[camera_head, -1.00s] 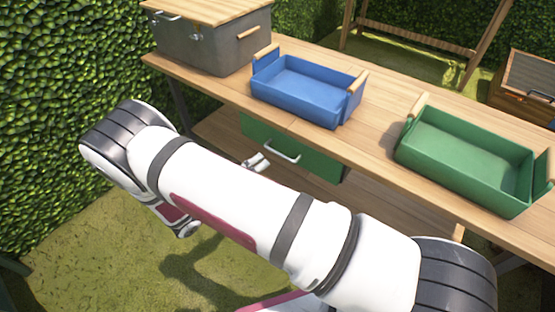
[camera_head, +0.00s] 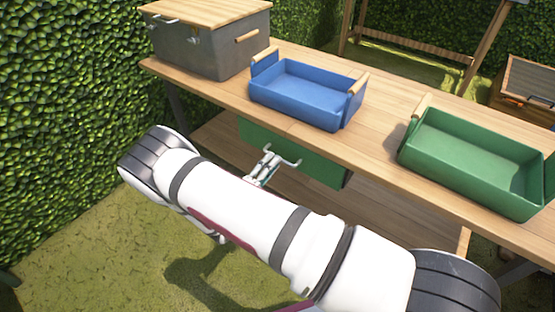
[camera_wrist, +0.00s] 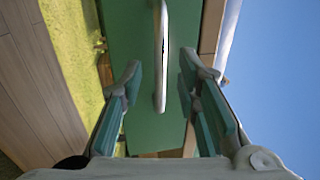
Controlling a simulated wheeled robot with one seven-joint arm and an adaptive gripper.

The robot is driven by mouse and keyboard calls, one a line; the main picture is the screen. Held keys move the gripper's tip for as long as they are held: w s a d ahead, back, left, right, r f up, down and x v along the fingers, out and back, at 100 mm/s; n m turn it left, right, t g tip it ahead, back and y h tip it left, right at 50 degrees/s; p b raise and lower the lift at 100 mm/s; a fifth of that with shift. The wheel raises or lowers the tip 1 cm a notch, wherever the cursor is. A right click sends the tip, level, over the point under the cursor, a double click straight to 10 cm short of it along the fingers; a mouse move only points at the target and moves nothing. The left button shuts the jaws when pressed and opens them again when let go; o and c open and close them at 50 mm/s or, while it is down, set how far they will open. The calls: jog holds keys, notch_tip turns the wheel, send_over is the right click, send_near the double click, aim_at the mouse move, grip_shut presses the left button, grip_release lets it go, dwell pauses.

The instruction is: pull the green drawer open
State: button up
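The green drawer (camera_head: 320,168) is set under the wooden bench top, with a pale metal bar handle (camera_head: 284,156) on its front. In the wrist view the green drawer front (camera_wrist: 134,42) fills the middle and the handle (camera_wrist: 160,60) runs up and down the picture. My gripper (camera_head: 268,160) is at the handle in the head view. In the wrist view my gripper (camera_wrist: 158,95) is open, one finger on each side of the handle's line, with clear gaps between the pads and the bar. My arm hides part of the drawer's lower left in the head view.
On the bench top (camera_head: 385,105) stand a blue tray (camera_head: 305,95), a green tray (camera_head: 460,150) and a grey box (camera_head: 205,50) with a wooden lid. A lower wooden shelf (camera_head: 215,135) lies under the bench. A hedge (camera_head: 60,100) rises at left.

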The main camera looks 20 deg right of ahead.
jog(key=shift+x, duration=1.7)
grip_shut()
